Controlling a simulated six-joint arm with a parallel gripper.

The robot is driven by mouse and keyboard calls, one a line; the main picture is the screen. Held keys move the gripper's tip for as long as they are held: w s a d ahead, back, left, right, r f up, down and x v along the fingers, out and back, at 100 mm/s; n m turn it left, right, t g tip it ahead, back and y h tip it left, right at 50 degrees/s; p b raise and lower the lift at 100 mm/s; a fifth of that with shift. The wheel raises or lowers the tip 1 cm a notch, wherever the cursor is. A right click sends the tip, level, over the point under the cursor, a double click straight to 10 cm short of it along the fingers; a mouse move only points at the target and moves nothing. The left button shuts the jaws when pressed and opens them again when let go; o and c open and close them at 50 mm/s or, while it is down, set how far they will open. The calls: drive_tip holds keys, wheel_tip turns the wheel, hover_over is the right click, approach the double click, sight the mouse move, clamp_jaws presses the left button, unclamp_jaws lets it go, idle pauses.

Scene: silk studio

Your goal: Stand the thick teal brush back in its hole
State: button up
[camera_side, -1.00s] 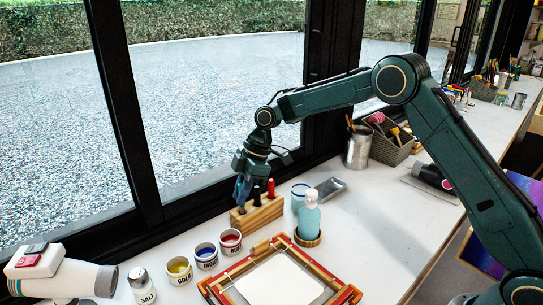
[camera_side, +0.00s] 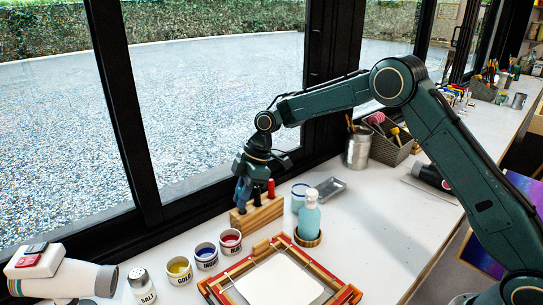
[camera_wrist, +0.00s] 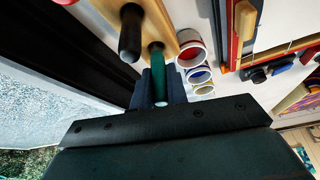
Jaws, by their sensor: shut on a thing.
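My gripper (camera_side: 242,196) is shut on the thick teal brush at the left end of the wooden brush block (camera_side: 265,214). In the wrist view, the teal brush (camera_wrist: 158,72) stands between the two dark fingers of my gripper (camera_wrist: 160,88), and its far end meets the wooden block (camera_wrist: 176,22). I cannot tell how deep it sits in its hole. The black handle (camera_wrist: 131,35) is close to my gripper in the wrist view.
Jars of red (camera_side: 230,241), indigo (camera_side: 205,256) and yellow (camera_side: 179,269) stand in front of the block. A soap bottle (camera_side: 309,216) and a framed screen (camera_side: 281,278) are to the right. The window frame (camera_side: 185,208) runs close behind.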

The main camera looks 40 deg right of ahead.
drive_tip(key=shift+f, duration=1)
idle(0.8)
drive_tip(key=o, duration=0.9)
drive_tip(key=v, duration=1.3)
drive_tip(key=shift+d+r, duration=0.2)
drive_tip(key=shift+r, duration=0.15)
drive_tip(key=shift+s, duration=0.1)
